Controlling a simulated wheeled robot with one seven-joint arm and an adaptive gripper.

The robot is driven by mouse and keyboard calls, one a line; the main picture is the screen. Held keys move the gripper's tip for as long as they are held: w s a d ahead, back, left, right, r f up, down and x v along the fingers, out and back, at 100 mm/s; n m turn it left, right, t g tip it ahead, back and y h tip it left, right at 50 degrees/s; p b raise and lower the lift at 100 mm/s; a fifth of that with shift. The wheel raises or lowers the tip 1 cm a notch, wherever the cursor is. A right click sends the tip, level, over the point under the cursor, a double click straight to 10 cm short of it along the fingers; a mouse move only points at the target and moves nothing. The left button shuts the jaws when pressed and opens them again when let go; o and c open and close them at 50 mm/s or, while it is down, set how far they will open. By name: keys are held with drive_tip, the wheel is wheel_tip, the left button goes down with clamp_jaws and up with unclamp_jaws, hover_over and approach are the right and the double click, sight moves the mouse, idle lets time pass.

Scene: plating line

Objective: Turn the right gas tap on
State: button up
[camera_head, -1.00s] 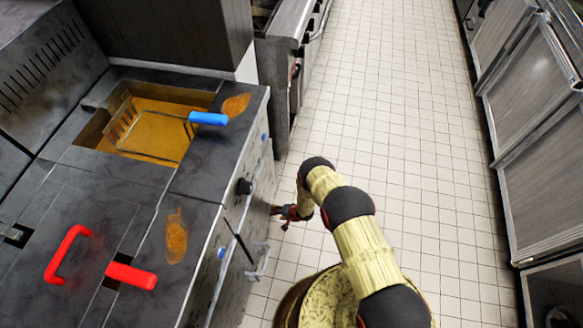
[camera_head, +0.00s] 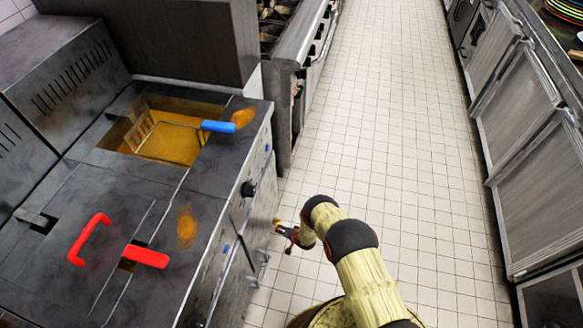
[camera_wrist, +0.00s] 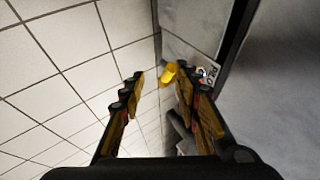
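A yellow tap handle (camera_wrist: 169,74) shows in the wrist view, beside a small label on a grey metal face. In the head view a small yellow spot (camera_head: 277,222), apparently the same handle, is at the tip of my gripper (camera_head: 281,229), low by the fryer front. In the wrist view my gripper (camera_wrist: 160,79) is open, fingers well apart. The handle appears between the fingertips or just beyond them, nearer the right finger. I cannot tell whether they touch, nor whether this is the right tap. No other yellow handle shows.
The fryer counter (camera_head: 207,187) stands at left, with a blue-handled basket (camera_head: 218,126), a red handle (camera_head: 147,256) and a black knob (camera_head: 248,188). A stove (camera_head: 297,75) is behind it. Tiled floor (camera_head: 400,130) is open between these and the steel cabinets (camera_head: 530,150).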

drive_tip(key=w+d+r, duration=0.2)
drive_tip(key=w+r, duration=0.3)
drive_tip(key=r, duration=0.5)
drive_tip(key=w+d+r+n+h, duration=0.1)
drive_tip(key=w+r, duration=0.5)
drive_tip(key=r, duration=0.5)
drive_tip(key=w+d+r+h+p, duration=0.1)
drive_tip(key=w+r, duration=0.4)
drive_tip(key=r, duration=0.6)
drive_tip(key=shift+w+d, duration=0.15)
drive_tip(key=shift+d, duration=0.65)
